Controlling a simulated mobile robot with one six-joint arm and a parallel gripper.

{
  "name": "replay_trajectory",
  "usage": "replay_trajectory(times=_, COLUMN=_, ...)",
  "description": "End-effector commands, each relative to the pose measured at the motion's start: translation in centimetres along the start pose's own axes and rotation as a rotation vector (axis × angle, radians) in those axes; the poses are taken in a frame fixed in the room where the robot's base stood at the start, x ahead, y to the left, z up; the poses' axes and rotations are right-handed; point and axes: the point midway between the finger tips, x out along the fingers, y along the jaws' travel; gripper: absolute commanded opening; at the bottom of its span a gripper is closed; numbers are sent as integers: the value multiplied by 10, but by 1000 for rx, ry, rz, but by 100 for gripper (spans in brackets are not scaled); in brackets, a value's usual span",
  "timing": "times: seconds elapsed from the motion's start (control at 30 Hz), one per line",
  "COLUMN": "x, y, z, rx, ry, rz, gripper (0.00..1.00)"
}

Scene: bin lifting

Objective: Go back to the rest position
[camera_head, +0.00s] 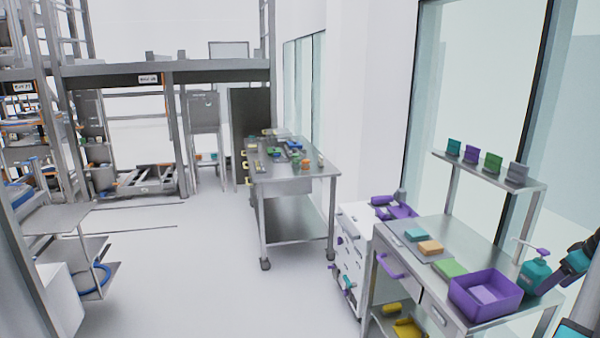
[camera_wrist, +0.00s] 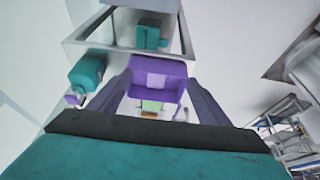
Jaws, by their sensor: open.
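My gripper (camera_wrist: 160,88) shows in the wrist view as two dark fingers spread apart, with a teal body below them. The purple bin (camera_wrist: 156,68) appears between the fingers in that view, but nothing is gripped. In the head view the purple bin (camera_head: 505,302) stands on the metal table at the right, near its front end, with a pale lilac block (camera_head: 483,293) inside. A dark and teal part of my arm (camera_head: 574,262) shows at the right edge of the head view, beside the table and apart from the bin. The fingertips are not clear there.
A teal pump bottle (camera_head: 537,274) stands right of the bin; it also shows in the wrist view (camera_wrist: 86,73). Green, orange and teal blocks lie on the table (camera_head: 468,252). A raised shelf (camera_head: 480,168) holds several small bins. The floor (camera_head: 190,265) at left is clear.

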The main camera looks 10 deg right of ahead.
Motion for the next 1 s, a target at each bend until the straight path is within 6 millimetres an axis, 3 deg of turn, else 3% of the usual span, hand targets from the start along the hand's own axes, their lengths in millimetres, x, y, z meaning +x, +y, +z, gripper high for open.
replay_trajectory(times=0.37, x=30, y=-26, z=-16, rx=10, ry=-16, rz=-17, gripper=71)
replay_trajectory(times=0.57, x=56, y=-51, z=-30, rx=16, ry=-32, rz=-31, gripper=71)
replay_trajectory(times=0.77, x=95, y=-92, z=-50, rx=26, ry=-57, rz=-50, gripper=71)
replay_trajectory(times=1.0, x=157, y=-168, z=-75, rx=41, ry=-105, rz=-76, gripper=71)
